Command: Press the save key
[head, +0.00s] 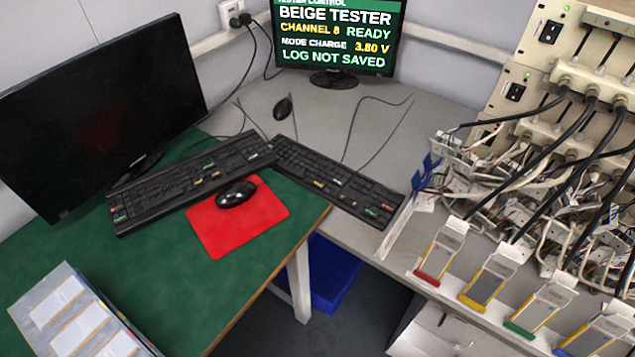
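Two black keyboards with a few coloured keys lie end to end. The left keyboard (160,192) is on the green table, and the right keyboard (345,187) is on the grey bench. Red, green and yellow keys show on both; their labels are too small to read, so I cannot tell which is the save key. The lit monitor (338,35) at the back reads "BEIGE TESTER", "CHANNEL 8 READY", "MODE CHARGE 3.80 V" and "LOG NOT SAVED". Neither of my grippers is in view.
A dark monitor (95,110) stands at left. A black mouse (236,194) sits on a red mat (213,235); another mouse (283,108) is on the bench. Beige tester racks (545,75) with cables and several coloured pouch-cell holders fill the right. A blue bin (335,275) is below.

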